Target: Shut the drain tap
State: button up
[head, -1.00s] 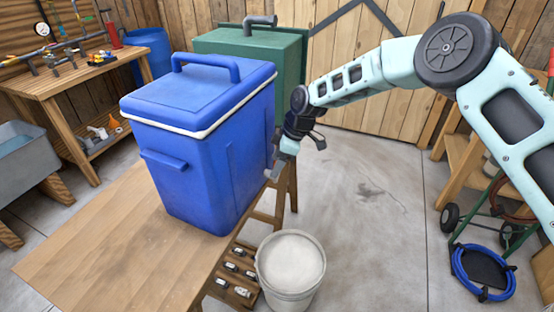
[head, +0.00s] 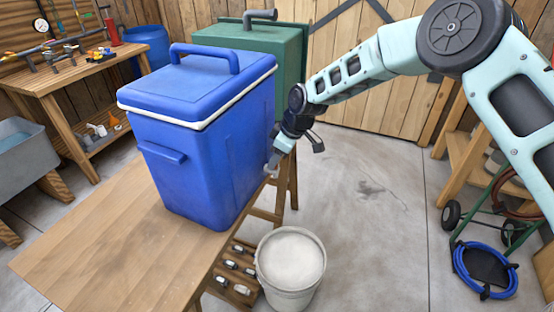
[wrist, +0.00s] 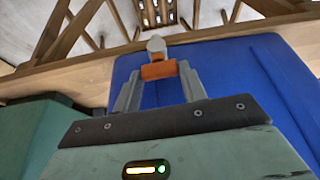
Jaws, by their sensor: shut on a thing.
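The blue cooler (head: 205,165) stands upright on the wooden table, its lid closed. Its drain tap is low on the right side and hard to make out in the head view. In the wrist view the tap's orange handle (wrist: 158,71) lies between my fingertips, with a pale grey rounded end (wrist: 156,46) just beyond it. My gripper (head: 271,169) is at the cooler's right side, shut on the orange handle, and it also shows in the wrist view (wrist: 160,76). The blue cooler wall (wrist: 225,75) is close beside the fingers.
A bucket with whitish contents (head: 290,290) stands on the floor below the tap side. A green box (head: 285,60) with a pipe handle is behind the cooler. The table (head: 100,240) is bare at front left. A hose cart (head: 485,265) stands at right.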

jog(key=shift+m, duration=0.5)
jog(key=o, duration=1)
jog(key=v, duration=0.5)
jog(key=b+v, duration=0.1)
jog(key=v, duration=0.5)
jog(key=b+v, duration=0.1)
jog(key=v, duration=0.5)
jog(key=shift+s+r, duration=0.25)
jog(key=shift+s, duration=0.1)
